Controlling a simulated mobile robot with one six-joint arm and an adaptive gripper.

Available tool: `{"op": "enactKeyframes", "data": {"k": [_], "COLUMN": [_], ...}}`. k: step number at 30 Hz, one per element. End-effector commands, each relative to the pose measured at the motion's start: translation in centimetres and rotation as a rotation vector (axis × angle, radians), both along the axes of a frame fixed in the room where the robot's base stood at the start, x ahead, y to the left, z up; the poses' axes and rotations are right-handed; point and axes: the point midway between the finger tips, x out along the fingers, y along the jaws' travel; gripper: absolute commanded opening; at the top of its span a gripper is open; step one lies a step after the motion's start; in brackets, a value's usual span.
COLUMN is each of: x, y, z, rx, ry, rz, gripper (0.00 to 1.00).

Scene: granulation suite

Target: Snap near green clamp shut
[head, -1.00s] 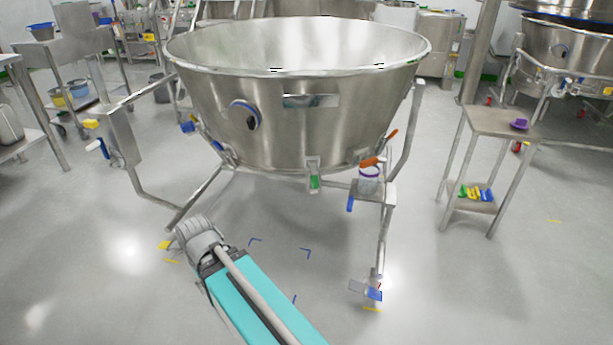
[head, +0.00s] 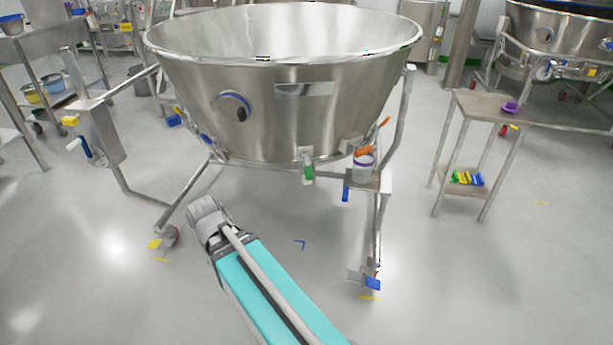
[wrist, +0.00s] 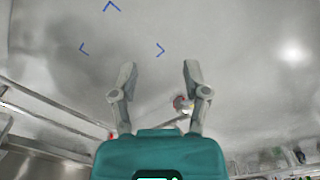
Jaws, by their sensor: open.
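The near green clamp (head: 309,173) hangs on the lower front rim of the large steel bowl (head: 270,95). It shows small in the head view, and I cannot tell its lever's exact position. In the head view my arm reaches in low from the bottom, below and left of the clamp and apart from it; its fingers are hidden there. In the wrist view my gripper (wrist: 155,80) is open and empty, with its two fingers spread over grey floor. The clamp does not show in the wrist view.
An orange-handled part with a white and purple cup (head: 363,162) sits right of the clamp on the bowl's stand. A side table (head: 490,104) holds a purple item (head: 510,107). Stand legs and casters flank the bowl.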

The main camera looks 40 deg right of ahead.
Motion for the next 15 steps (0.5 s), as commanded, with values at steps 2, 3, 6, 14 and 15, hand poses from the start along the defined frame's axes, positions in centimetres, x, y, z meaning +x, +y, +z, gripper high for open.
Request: {"op": "enactKeyframes", "data": {"k": [2, 3, 6, 14, 15], "x": [1.3, 1.9, 3.7, 9.1, 9.9], "y": [-2.4, -3.2, -5.6, -13.5, -14.8], "z": [-1.1, -1.5, -2.5, -4.4, -4.5], "rx": [-0.051, -0.083, -0.182, -0.525, -0.581], "ry": [0.008, 0.012, 0.026, 0.043, 0.042], "rz": [-0.034, -0.054, -0.109, -0.308, -0.34], "gripper": [0.6, 0.6, 0.6, 0.6, 0.6]}}
